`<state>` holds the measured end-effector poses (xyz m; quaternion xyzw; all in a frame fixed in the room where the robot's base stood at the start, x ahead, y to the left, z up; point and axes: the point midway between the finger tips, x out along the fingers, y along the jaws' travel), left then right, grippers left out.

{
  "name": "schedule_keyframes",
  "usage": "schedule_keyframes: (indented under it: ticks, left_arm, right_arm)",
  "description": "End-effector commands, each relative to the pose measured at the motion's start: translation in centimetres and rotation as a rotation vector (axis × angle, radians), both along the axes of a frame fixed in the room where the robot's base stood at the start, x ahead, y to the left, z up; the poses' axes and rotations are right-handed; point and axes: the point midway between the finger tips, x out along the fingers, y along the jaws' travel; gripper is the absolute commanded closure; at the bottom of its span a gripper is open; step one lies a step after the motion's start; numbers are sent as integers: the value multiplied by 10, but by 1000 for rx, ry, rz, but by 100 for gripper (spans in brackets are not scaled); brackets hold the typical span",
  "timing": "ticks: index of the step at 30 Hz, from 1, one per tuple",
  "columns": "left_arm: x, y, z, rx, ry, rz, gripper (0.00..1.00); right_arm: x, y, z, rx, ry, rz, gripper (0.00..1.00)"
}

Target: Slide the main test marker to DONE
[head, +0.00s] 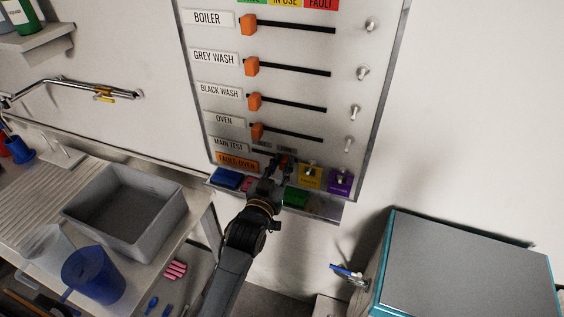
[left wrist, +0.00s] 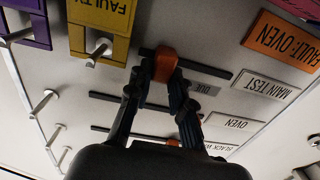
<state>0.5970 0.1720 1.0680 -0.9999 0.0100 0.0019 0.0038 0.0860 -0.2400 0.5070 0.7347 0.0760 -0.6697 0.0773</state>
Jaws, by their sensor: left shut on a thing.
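The main test marker is a small orange block (left wrist: 165,66) on a short dark slot in the wall board. It shows upside down in the left wrist view, well away from the MAIN TEST label (left wrist: 266,85) and towards the slot's far end. A small DUE label (left wrist: 203,88) sits beside the slot on the label's side; I cannot read a DONE label. My left gripper (head: 281,161) is shut on the marker, with a finger on either side (left wrist: 160,88). In the head view the gripper mostly hides the marker. My right gripper is not in view.
Above are the BOILER (head: 249,25), GREY WASH (head: 252,67), BLACK WASH (head: 254,101) and OVEN (head: 257,132) markers at the left of their slots. Yellow (head: 310,177) and purple (head: 340,181) holders sit to the right. Pegs line the board's right side. A grey basin (head: 125,210) stands left.

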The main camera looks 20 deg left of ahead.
Motion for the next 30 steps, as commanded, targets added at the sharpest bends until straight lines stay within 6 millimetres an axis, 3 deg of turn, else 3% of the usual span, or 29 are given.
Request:
schedule_keyframes:
  ticks: [1, 4, 8, 9, 12, 15, 21, 23, 30]
  left_arm:
    - [0, -9, 1, -2, -2, -17, 100]
    - [-1, -12, 1, -4, -3, -20, 100]
    - [-1, -12, 1, -6, -2, -20, 100]
    - [-1, -11, 1, -6, -2, -20, 76]
    - [-1, -11, 1, -5, -2, -18, 57]
    - [0, -10, 1, -3, -3, -17, 57]
    - [-1, -9, 1, -2, -3, -15, 57]
    - [-4, -8, 1, -1, -3, -15, 57]
    - [-44, -9, -1, -1, 1, -16, 57]
  right_arm:
    - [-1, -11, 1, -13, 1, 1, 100]
    - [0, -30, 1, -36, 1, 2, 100]
    - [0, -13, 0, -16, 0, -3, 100]
    - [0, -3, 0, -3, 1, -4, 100]
    - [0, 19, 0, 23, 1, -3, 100]
    - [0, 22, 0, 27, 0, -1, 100]
    - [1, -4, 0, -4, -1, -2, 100]
    - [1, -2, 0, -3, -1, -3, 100]
    - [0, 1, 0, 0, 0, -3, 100]
